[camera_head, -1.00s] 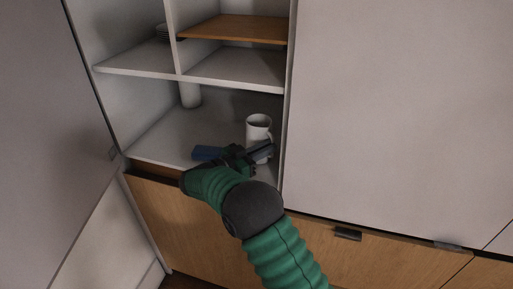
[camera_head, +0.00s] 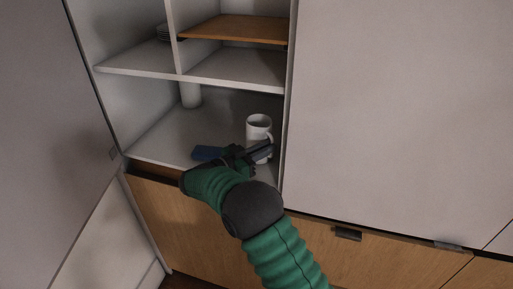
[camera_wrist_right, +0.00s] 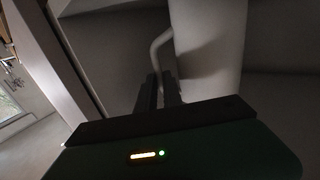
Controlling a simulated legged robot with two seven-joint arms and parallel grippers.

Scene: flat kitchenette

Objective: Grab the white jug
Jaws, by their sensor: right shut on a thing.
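The white jug (camera_head: 258,127) stands upright on the lower shelf of the open cupboard, close to the right side wall. My right gripper (camera_head: 262,151) is in front of its lower part. In the right wrist view the jug (camera_wrist_right: 207,45) fills the upper middle, with its handle (camera_wrist_right: 158,48) on the left side. The gripper's two fingers (camera_wrist_right: 160,90) are close together at the lower part of the handle, shut on it. The fingers hide part of the handle. My left gripper is not in view.
A white cylinder (camera_head: 190,95) stands further back. A closed grey door (camera_head: 400,110) bounds the right side.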

